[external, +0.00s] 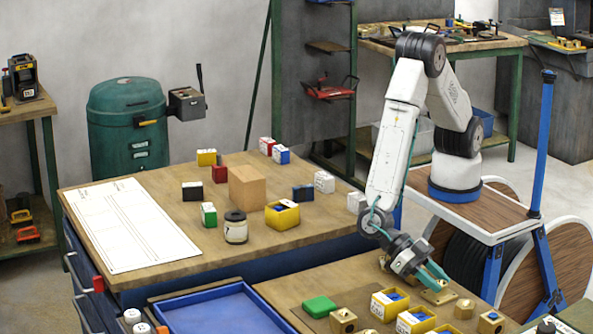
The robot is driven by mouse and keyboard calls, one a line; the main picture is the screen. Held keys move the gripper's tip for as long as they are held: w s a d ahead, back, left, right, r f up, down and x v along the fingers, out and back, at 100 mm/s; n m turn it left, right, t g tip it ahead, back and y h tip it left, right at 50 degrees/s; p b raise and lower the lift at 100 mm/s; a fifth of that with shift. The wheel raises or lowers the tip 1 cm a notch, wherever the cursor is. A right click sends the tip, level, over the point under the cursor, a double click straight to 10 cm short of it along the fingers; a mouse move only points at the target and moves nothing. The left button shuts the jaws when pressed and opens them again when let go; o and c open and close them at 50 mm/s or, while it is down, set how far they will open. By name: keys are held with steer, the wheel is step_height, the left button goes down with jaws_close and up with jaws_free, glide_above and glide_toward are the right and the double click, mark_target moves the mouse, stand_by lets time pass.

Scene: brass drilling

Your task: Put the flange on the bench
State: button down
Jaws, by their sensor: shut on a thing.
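My gripper (437,279), with teal fingers, is at the right side of the near wooden worktop (290,291). It is shut on a brass-coloured piece, apparently the flange (439,295), which is partly hidden by the fingers. The flange is at or just above the worktop; I cannot tell whether it touches. The larger wooden bench (160,268) stands to the left, with a white sheet and several small items on it.
Yellow boxes (390,305), brass blocks (343,320) and a green block (319,307) crowd the near worktop. An empty blue tray (222,310) lies left of them. A jar (236,229) and wooden block (249,187) stand on the larger bench, whose front-middle is clear.

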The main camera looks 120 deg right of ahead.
steer(key=c, duration=1)
jaws_free()
steer(key=shift+c, duration=0.2)
